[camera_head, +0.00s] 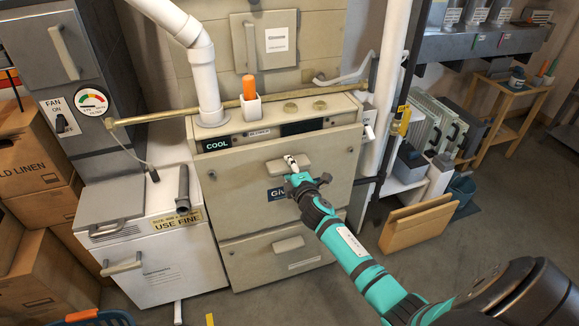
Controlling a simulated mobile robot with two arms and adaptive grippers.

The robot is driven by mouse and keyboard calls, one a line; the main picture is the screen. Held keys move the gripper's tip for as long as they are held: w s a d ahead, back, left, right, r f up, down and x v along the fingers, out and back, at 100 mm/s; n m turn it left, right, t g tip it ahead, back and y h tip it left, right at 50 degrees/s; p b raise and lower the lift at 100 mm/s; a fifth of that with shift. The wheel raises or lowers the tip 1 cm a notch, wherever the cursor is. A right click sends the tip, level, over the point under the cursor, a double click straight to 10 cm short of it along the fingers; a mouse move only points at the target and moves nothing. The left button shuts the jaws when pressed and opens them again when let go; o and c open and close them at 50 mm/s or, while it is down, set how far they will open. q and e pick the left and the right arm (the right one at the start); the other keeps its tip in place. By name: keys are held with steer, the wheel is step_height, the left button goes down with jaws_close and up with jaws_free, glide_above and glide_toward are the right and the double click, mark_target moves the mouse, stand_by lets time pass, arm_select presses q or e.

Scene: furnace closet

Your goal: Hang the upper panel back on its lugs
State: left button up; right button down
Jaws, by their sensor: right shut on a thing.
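The upper panel (235,182) is a beige sheet across the upper front of the furnace, below the dark strip marked COOL. It stands nearly upright against the cabinet. I cannot tell whether its edges sit on the lugs, and no lugs can be made out clearly. My right gripper (291,164) is at the raised handle in the panel's upper middle and is shut on it. My teal forearm covers part of the panel's blue label and lower right. The lower panel (254,262), with its own handle, is directly below. My left gripper is out of view.
A white flue pipe (207,85) rises from the furnace top, where an orange candle-like stick stands in a white cup (251,107). A white bin (160,262) stands close on the left. A cardboard folder (415,226) stands on the floor to the right.

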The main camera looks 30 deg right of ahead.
steer(key=shift+w+f+b, duration=0.1)
steer(key=shift+f+b, duration=0.05)
steer(key=shift+b, duration=0.15)
steer(key=c, duration=1.1)
jaws_free()
steer(key=shift+o, duration=0.4)
steer(key=shift+s+f, duration=0.2)
steer(key=shift+f, duration=0.2)
steer(key=shift+r+p+v, duration=0.25)
steer(key=shift+p+v, duration=0.35)
steer(key=shift+v, duration=0.8)
steer(key=shift+p+v, duration=0.7)
steer(key=shift+v, duration=1.9)
